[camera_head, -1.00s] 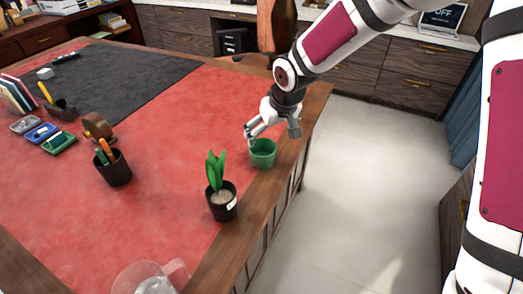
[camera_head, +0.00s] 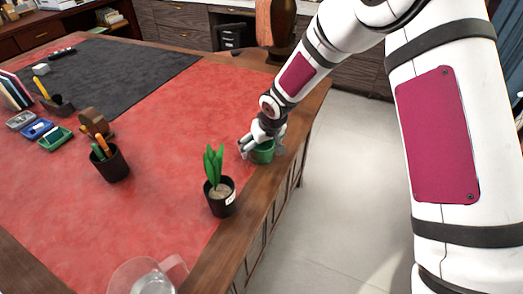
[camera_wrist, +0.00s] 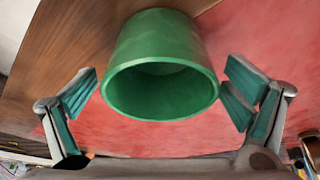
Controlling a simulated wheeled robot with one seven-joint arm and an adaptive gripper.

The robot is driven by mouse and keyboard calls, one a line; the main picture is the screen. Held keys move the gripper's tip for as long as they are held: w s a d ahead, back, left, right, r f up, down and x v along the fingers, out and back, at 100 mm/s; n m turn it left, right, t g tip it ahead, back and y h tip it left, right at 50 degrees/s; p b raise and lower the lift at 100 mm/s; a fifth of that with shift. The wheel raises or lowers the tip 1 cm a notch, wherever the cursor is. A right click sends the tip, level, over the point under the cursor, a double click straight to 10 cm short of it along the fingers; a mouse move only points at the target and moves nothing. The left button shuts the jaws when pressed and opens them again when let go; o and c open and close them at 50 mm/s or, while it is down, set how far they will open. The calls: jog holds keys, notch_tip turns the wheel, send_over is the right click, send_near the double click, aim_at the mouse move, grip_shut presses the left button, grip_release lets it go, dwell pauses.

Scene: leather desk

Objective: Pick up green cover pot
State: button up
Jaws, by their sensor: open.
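The green cover pot (camera_head: 262,154) stands near the right edge of the desk in the head view, partly hidden by my gripper. In the wrist view the pot (camera_wrist: 160,70) is upper centre, with its open rim toward the camera, and its inside looks empty. My gripper (camera_head: 262,147) is at the pot in the head view. In the wrist view my gripper (camera_wrist: 160,97) is open, with one finger on each side of the pot. Gaps show between the pot and both fingers.
A black pot with a green plant (camera_head: 220,197) stands nearer on the desk. A black pen cup (camera_head: 111,163) is to the left. A clear glass mug (camera_head: 150,277) is at the front. The red desk surface (camera_head: 165,125) between them is free.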

jog(key=c, duration=1.4)
jog(key=shift+o, duration=0.2)
jog(key=shift+r, duration=0.1)
